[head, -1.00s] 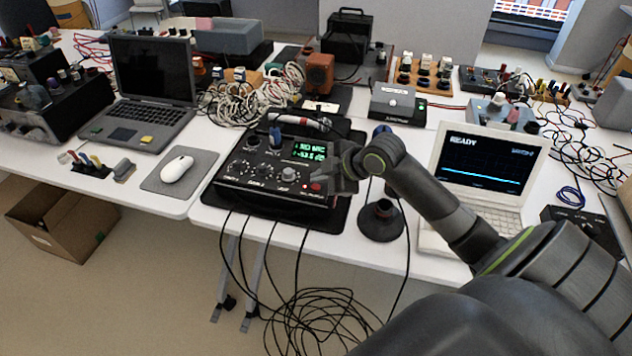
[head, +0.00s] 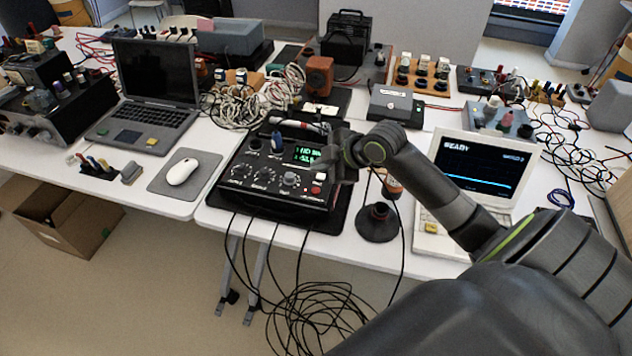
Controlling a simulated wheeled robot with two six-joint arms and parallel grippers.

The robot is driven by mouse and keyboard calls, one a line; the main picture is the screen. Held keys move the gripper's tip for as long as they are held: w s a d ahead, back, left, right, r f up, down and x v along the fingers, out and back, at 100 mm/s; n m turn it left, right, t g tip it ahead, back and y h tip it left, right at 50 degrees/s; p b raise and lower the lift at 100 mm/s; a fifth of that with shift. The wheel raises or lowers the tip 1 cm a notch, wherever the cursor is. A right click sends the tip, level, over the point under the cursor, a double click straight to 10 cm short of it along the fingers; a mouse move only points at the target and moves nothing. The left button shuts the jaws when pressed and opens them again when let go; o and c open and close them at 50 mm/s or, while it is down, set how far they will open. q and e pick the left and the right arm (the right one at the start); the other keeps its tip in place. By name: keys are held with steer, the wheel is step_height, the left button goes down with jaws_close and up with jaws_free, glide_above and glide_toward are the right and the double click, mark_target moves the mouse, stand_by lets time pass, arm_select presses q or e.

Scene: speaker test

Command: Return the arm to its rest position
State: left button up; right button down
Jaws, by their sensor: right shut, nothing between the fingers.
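My right arm comes in from the lower right of the head view and reaches over the table. My right gripper (head: 336,158) is shut and empty. It is over the right side of the black test device (head: 262,190) and hides part of its green display (head: 305,154). From this view I cannot tell how far it is above the device. My left gripper is not in the view.
A white laptop (head: 490,165) reading "READY" stands just right of my arm. A dark round stand (head: 377,222) is beside the device. A mouse (head: 181,171) lies on a grey pad at left. Black cables (head: 320,315) hang to the floor.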

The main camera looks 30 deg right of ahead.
steer(key=shift+r, duration=0.55)
